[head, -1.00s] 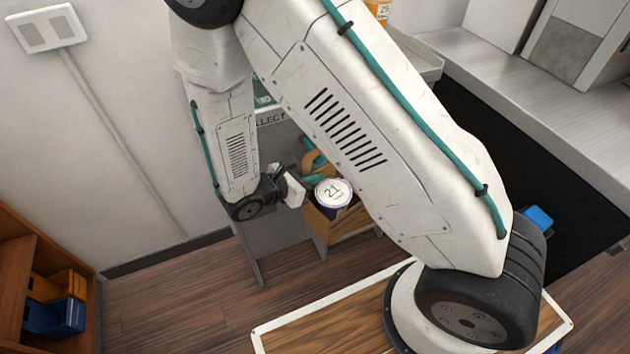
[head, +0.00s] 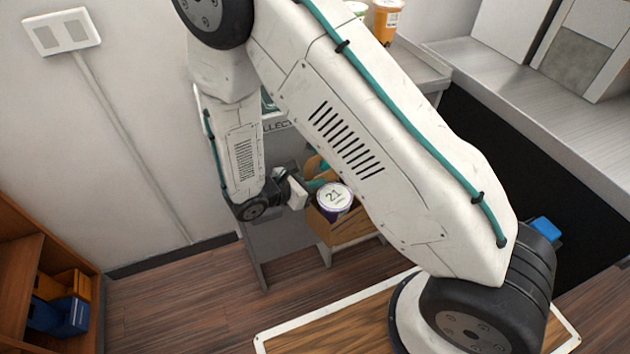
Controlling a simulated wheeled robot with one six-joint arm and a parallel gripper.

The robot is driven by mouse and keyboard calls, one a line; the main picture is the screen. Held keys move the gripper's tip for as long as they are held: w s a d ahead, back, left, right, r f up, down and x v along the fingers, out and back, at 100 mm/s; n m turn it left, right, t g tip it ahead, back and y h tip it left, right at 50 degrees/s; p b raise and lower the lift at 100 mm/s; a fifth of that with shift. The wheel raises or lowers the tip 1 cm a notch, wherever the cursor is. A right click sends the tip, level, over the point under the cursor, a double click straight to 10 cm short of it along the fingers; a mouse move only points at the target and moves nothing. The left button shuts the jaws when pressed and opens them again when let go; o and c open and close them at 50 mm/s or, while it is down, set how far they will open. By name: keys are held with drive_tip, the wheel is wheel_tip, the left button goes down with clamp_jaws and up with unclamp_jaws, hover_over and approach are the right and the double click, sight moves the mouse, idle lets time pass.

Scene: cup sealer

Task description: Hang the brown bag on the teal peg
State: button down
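The brown bag (head: 347,232) is upright beside the grey stand, in the middle of the head view, partly hidden behind my arm. A purple cup with a white lid marked 21 (head: 334,197) sits in its top. A brown handle part (head: 313,164) shows above the bag, beside teal pieces. The teal peg (head: 317,184) seems to be the short teal bar by the handle; whether the handle is around it I cannot tell. My gripper (head: 299,193) is just left of the cup and bag, pointing right. Its fingertips are small and partly hidden, so its grip is unclear.
The grey stand (head: 285,240) with a lettered shelf edge is behind my gripper. An orange cup (head: 387,20) stands on the shelf behind my arm. A wooden cabinet (head: 25,262) with blue and orange bins is at left. The wood floor (head: 170,295) between is clear.

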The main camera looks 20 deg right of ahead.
idle(0.4)
drive_tip(key=c, duration=1.6)
unclamp_jaws()
